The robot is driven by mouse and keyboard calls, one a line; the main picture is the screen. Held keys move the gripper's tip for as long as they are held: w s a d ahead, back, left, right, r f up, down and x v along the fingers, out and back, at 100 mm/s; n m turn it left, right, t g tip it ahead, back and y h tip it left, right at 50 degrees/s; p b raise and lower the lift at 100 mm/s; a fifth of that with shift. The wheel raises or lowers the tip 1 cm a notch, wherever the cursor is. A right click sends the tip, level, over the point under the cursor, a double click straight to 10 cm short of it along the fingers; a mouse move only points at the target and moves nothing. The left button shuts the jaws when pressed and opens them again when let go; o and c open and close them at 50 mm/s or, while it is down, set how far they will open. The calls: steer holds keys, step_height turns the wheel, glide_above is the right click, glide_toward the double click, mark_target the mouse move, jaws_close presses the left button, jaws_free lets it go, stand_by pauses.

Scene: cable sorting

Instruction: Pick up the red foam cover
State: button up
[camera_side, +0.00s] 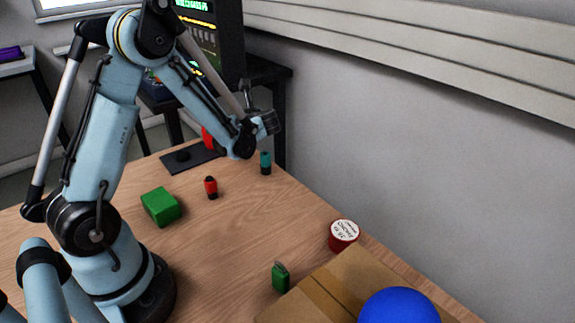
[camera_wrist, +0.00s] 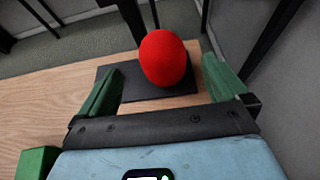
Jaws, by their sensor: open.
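The red foam cover (camera_wrist: 165,58) is a rounded red ball on or just above a dark flat pad (camera_wrist: 115,84) in the wrist view. In the side view, only a red sliver of the foam cover (camera_side: 207,138) shows behind my arm, at the far end of the table. My gripper (camera_wrist: 160,68) is open, with one green finger on each side of the foam cover in the picture. I see a gap on both sides and no contact. The exact distance to it cannot be told.
A green block (camera_side: 161,206), a red-and-black piece (camera_side: 211,188) and a teal-and-black piece (camera_side: 265,163) stand on the wooden table. A red tin (camera_side: 343,236), a green item (camera_side: 281,278), a cardboard box (camera_side: 318,290) and a blue ball (camera_side: 398,306) are nearer.

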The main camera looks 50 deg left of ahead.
mark_target(207, 139)
steer(key=x, duration=1)
steer(key=shift+f, duration=0.3)
steer(key=c, duration=0.9)
